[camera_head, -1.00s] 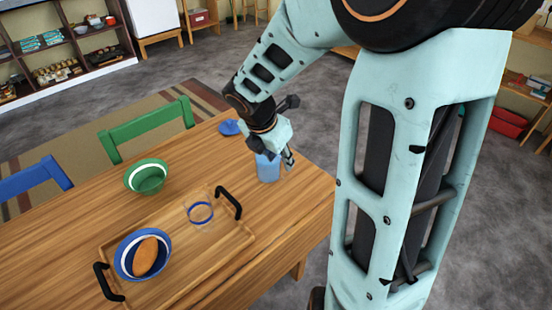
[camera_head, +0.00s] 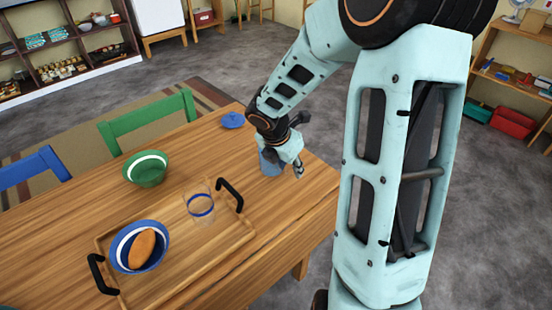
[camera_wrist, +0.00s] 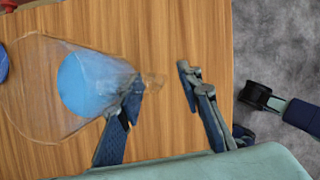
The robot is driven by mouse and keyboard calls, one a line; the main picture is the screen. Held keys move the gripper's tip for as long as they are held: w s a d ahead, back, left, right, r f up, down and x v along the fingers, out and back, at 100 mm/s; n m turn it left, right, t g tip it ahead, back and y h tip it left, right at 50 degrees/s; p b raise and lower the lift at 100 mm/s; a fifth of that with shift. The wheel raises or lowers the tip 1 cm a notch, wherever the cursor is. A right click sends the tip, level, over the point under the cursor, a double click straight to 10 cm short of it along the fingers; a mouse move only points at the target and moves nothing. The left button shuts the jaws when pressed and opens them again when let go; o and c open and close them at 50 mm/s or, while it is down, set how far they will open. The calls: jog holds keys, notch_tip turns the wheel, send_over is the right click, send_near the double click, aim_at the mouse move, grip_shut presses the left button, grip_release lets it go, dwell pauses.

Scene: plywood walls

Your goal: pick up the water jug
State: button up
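The water jug (camera_head: 269,164) is clear with blue water in it and stands on the wooden table near its right end. My gripper (camera_head: 297,170) is low beside the jug's right side and partly hides it. In the wrist view the jug (camera_wrist: 85,85) fills the left side, and a clear part of it, perhaps its handle or spout, reaches toward the space between my fingertips. My gripper's fingers (camera_wrist: 160,78) are spread apart there. The left finger overlaps the jug's edge; I cannot tell whether they touch.
A wooden tray (camera_head: 180,272) with black handles holds a clear glass (camera_head: 200,207) and a blue bowl (camera_head: 122,250) with a brown oval item. A green bowl (camera_head: 146,172) stands behind it. A blue round lid-like piece (camera_head: 232,120) lies at the far edge. Green and blue chairs stand beyond.

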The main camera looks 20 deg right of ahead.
jog(key=shift+c, duration=0.3)
grip_shut()
jog(key=shift+r, duration=0.25)
notch_tip(320, 180, up, 3)
jog(key=p, duration=0.3)
jog(key=shift+p, duration=0.35)
jog(key=s+a+r+p, duration=0.8)
jog(key=s+a+r, duration=0.1)
jog(key=s, duration=0.1)
jog(key=shift+s+r+p, duration=0.15)
jog(key=shift+r+p, duration=0.15)
jog(key=shift+p, duration=0.1)
